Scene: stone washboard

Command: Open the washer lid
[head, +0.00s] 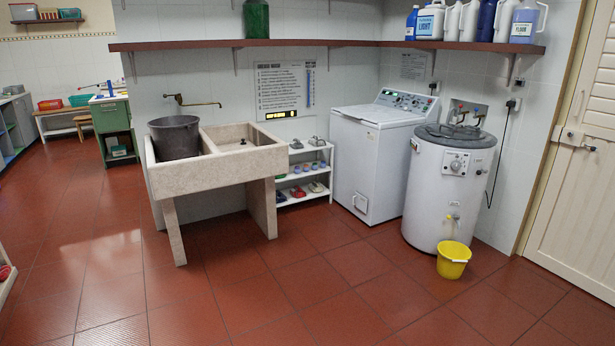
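In the head view a white box-shaped washer (366,165) stands against the back wall, right of centre. I cannot tell which of the two the task means. Neither of my grippers shows in this view.
A stone washboard sink (245,163) on legs holds a dark bucket (175,137). A small shoe rack (305,175) stands between sink and washer. A yellow bucket (453,260) sits before the round washer. A shelf (330,43) holds bottles above. The red tiled floor (270,300) in front is clear.

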